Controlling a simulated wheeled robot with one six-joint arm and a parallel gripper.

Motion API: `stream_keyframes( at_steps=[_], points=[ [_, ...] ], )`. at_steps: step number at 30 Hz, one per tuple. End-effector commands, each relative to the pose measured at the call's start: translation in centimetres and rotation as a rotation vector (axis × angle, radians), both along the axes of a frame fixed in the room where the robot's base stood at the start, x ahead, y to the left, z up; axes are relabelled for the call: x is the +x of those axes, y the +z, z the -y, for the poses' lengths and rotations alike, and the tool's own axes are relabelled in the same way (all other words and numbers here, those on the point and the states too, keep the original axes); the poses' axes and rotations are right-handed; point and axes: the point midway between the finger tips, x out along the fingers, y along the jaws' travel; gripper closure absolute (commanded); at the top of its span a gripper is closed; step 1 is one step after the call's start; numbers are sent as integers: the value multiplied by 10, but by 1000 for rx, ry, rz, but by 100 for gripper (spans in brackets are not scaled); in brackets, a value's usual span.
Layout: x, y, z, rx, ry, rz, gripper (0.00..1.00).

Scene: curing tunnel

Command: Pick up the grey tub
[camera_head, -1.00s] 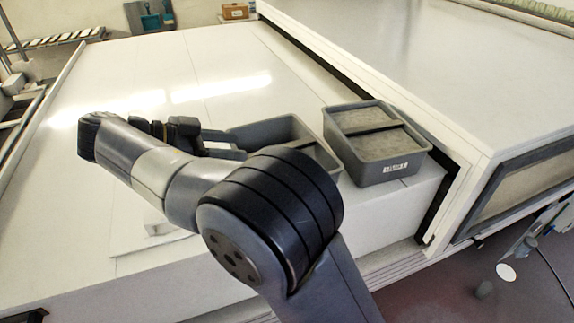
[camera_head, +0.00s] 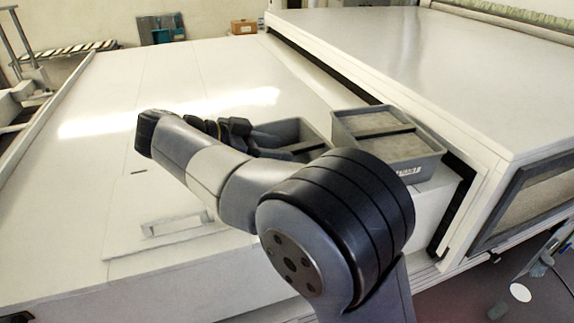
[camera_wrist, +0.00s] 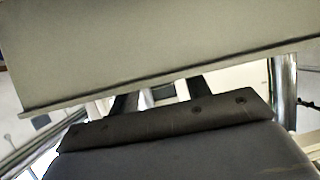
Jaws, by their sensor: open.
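Two grey tubs stand side by side near the right end of the white table. The left tub (camera_head: 290,130) looks open and hollow, and my arm hides part of it. The right tub (camera_head: 428,166) has a label on its front and grey contents under a dark crossbar. My gripper (camera_head: 258,143) is at the left tub's left side, partly hidden by my arm; I cannot tell whether it touches. In the wrist view, my gripper (camera_wrist: 160,95) has its dark fingers apart, with a large pale grey panel across the top. I cannot tell what that panel is.
The white tunnel housing (camera_head: 400,50) rises just right of the tubs. The white table (camera_head: 110,130) is clear to the left, apart from a flat plate with a handle (camera_head: 175,228). A brown box (camera_head: 243,27) is at the far back.

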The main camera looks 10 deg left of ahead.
Motion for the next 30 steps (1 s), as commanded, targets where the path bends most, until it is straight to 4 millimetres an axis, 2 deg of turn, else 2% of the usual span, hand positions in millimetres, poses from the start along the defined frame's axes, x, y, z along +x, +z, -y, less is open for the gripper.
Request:
stream_keyframes(
  at_steps=[4,12,27,30],
  points=[
    [7,-5,13,0,-1,0,55],
    [8,-8,14,1,0,0,55],
    [8,-7,14,0,0,0,95],
    [8,-7,14,0,0,0,100]
  ],
)
